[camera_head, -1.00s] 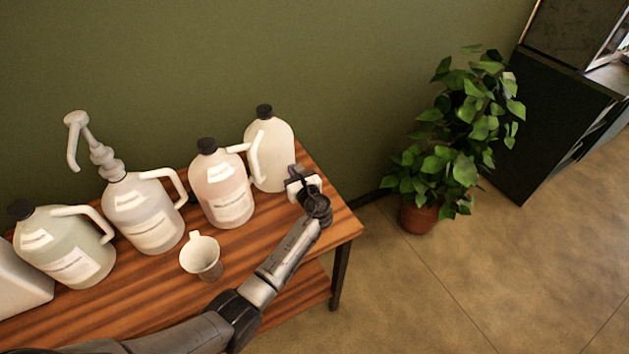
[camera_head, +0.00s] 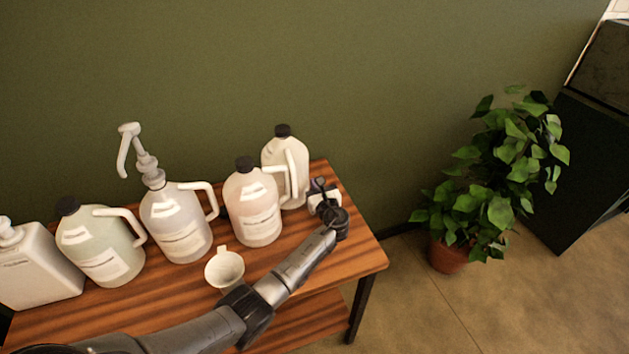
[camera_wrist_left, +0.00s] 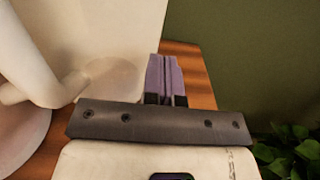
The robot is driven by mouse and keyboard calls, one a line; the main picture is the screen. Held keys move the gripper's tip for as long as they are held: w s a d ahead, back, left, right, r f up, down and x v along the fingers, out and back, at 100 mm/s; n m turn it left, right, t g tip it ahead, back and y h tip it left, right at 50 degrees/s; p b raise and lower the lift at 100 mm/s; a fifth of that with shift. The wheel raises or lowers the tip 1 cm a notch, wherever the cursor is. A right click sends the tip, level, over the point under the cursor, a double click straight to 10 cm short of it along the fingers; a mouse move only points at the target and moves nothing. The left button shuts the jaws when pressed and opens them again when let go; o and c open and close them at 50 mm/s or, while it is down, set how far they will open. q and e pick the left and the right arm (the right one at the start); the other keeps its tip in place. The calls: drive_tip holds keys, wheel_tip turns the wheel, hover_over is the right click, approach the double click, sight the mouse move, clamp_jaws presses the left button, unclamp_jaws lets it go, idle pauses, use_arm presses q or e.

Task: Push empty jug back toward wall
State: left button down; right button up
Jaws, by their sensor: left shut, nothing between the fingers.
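The off-white jug (camera_head: 279,157) with a black cap stands upright at the back right of the wooden table, close to the green wall. I take it as the empty jug; its contents cannot be made out. Its handle faces the front. My left gripper (camera_head: 319,186) is at its right side, shut with nothing between the fingers. In the left wrist view the purple fingers (camera_wrist_left: 166,78) are pressed together beside the pale jug (camera_wrist_left: 115,35). Contact with it is not clear. My right gripper is not in view.
A pinkish jug (camera_head: 252,208) stands close at the left, then a pump-topped jug (camera_head: 178,225), a greenish jug (camera_head: 100,240) and a white pump bottle (camera_head: 40,265). The table's right end (camera_head: 360,245) is bare. A potted plant (camera_head: 490,185) stands beyond.

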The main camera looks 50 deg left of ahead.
use_arm(q)
drive_tip(key=p+v, duration=0.1)
drive_tip(key=v, duration=1)
drive_tip(key=shift+p, duration=0.35)
drive_tip(key=shift+s+d, duration=0.25)
drive_tip(key=shift+d, duration=0.4)
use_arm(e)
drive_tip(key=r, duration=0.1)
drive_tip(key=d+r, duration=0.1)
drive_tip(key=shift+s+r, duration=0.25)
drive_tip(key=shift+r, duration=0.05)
use_arm(q)
drive_tip(key=c, duration=1.8)
unclamp_jaws()
